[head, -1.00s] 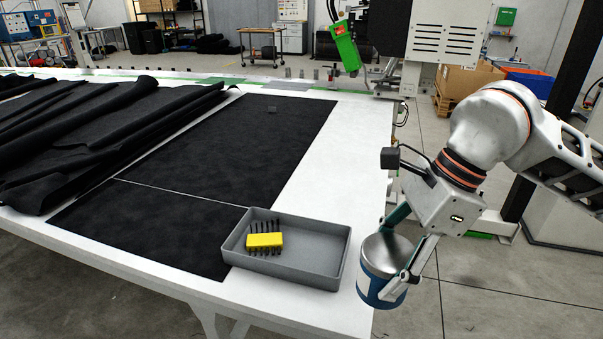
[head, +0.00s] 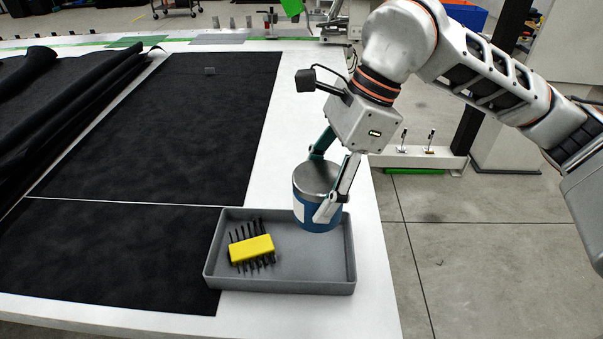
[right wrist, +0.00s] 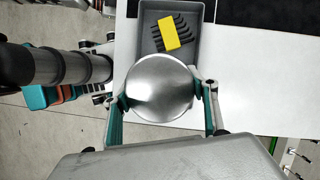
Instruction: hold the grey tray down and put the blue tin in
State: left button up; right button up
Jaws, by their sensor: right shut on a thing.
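The grey tray (head: 300,285) lies on the white table near its front right corner; it also shows at the top of the right wrist view (right wrist: 194,50). The blue tin (head: 318,222) has a silver lid and a white label patch. My right gripper (head: 322,190) is shut on the tin around its sides, and the tin is upright. In the head view the tin overlaps the tray's far right rim and part of its inside. In the right wrist view the tin's lid (right wrist: 163,88) covers the tray's near end. I cannot tell if tin and tray touch. My left gripper is out of view.
A yellow holder with several black hex keys (head: 251,249) lies in the tray's left part. The tray's right part is empty. Black fabric (head: 150,130) covers the table left of the tray. A bare white strip of table (head: 285,130) runs along the right.

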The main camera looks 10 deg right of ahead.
jog(key=shift+f+b, duration=0.4)
jog(key=shift+f, duration=0.3)
jog(key=shift+f+b, duration=1.2)
jog(key=shift+f, duration=1.05)
